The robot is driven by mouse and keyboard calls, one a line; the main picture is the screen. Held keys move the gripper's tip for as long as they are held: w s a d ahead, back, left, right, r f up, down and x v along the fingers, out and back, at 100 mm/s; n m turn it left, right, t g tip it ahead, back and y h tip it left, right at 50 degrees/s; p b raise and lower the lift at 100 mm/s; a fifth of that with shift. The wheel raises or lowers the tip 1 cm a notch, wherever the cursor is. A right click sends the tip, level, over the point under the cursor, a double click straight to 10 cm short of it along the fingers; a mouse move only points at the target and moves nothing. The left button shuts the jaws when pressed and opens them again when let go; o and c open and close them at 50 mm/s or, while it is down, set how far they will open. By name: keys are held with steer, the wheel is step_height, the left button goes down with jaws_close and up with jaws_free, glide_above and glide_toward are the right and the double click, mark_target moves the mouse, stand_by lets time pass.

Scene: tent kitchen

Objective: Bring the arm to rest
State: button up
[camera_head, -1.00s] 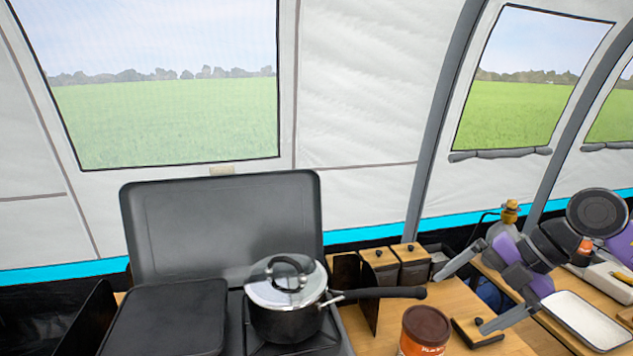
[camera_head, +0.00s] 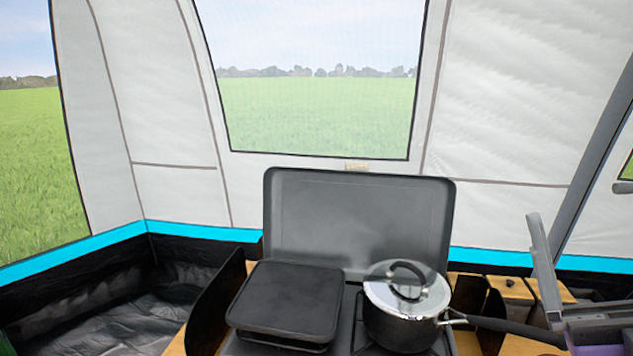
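My gripper (camera_head: 545,270) is at the lower right edge of the head view, only partly in the picture. One grey finger points up and stands alone, with no second finger against it, so the gripper looks open. I see nothing held in it. The rest of the gripper and most of my arm are cut off by the right and bottom edges. The finger shows in front of the wooden boxes and near the end of the pot's handle; I cannot tell whether it touches anything.
A lidded pot (camera_head: 400,323) stands on the right of the camping stove (camera_head: 360,215), its black handle pointing right toward my gripper. A dark flat plate (camera_head: 285,300) covers the stove's left side. Wooden boxes (camera_head: 508,288) stand behind the handle. The tent wall is close behind.

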steer(key=s+a+f+m+g+h, duration=0.1)
steer(key=s+f+m+g+h, duration=0.25)
steer(key=f+m+h, duration=0.8)
steer(key=s+a+f+m+g+h, duration=0.1)
steer(key=s+f+m+g+h, duration=0.25)
steer(key=f+m+h, duration=0.75)
steer(key=s+a+f+n+g+y, duration=0.2)
steer(key=s+a+f+y, duration=0.1)
steer(key=s+f, duration=0.4)
steer(key=s+a+f+n+g+y, duration=0.3)
steer(key=s+f, duration=0.4)
steer(key=s, duration=0.4)
steer(key=a+y, duration=0.1)
steer(key=y, duration=0.1)
steer(key=shift+s+f+n+y, duration=0.2)
steer(key=shift+f+n+y, duration=0.15)
steer(key=shift+f, duration=0.05)
